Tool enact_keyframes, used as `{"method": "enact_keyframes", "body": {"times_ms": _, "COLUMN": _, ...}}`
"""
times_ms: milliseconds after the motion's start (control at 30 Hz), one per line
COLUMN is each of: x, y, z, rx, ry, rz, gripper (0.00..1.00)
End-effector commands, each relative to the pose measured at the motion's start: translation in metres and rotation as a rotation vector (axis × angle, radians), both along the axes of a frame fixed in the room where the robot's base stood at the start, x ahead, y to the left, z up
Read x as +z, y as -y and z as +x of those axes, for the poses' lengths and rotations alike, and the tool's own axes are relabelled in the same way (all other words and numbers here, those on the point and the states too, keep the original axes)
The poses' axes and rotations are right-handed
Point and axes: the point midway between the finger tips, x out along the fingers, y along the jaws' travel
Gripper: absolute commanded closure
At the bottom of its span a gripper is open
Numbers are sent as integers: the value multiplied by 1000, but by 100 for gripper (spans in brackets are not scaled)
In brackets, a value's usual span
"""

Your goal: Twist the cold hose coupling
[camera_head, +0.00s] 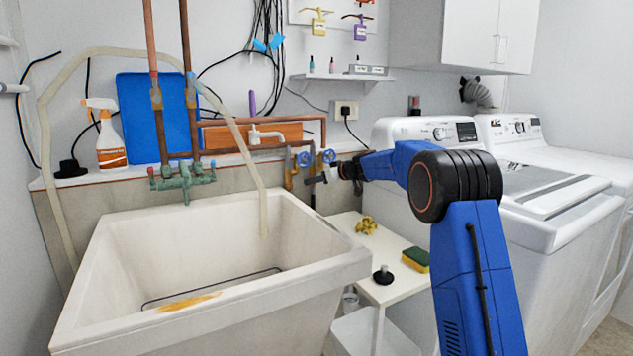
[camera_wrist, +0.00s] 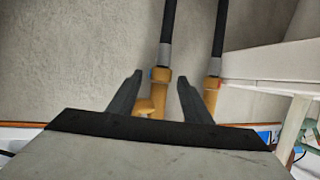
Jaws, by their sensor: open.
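In the wrist view, two brass couplings with grey sleeves and black hoses stand against the grey wall. The left one, the cold hose coupling (camera_wrist: 162,76), has a small blue mark at its edge. The right one, the other coupling (camera_wrist: 213,85), has a small red mark. My gripper (camera_wrist: 159,78) is open, its dark fingers on either side of the blue-marked coupling, with gaps visible. The right finger lies between the two couplings.
A white utility sink (camera_head: 205,265) stands left of my arm. A low white shelf (camera_head: 360,243) holds a sponge (camera_head: 416,259) and a black knob-like item (camera_head: 383,275). A washing machine (camera_head: 500,220) stands right. A pale hose (camera_head: 252,170) hangs into the sink.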

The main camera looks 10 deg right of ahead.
Motion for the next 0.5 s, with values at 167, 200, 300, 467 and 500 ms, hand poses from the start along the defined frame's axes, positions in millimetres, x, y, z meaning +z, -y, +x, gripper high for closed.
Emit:
{"method": "enact_keyframes", "body": {"times_ms": 167, "x": -1, "y": -1, "z": 1, "rx": 0, "ry": 0, "rz": 0, "gripper": 55}}
{"method": "enact_keyframes", "body": {"times_ms": 200, "x": -1, "y": -1, "z": 1, "rx": 0, "ry": 0, "rz": 0, "gripper": 55}}
{"method": "enact_keyframes", "body": {"times_ms": 300, "x": -1, "y": -1, "z": 1, "rx": 0, "ry": 0, "rz": 0, "gripper": 60}}
{"method": "enact_keyframes", "body": {"times_ms": 467, "x": -1, "y": -1, "z": 1, "rx": 0, "ry": 0, "rz": 0, "gripper": 96}}
{"method": "enact_keyframes", "body": {"times_ms": 500, "x": -1, "y": -1, "z": 1, "rx": 0, "ry": 0, "rz": 0, "gripper": 96}}
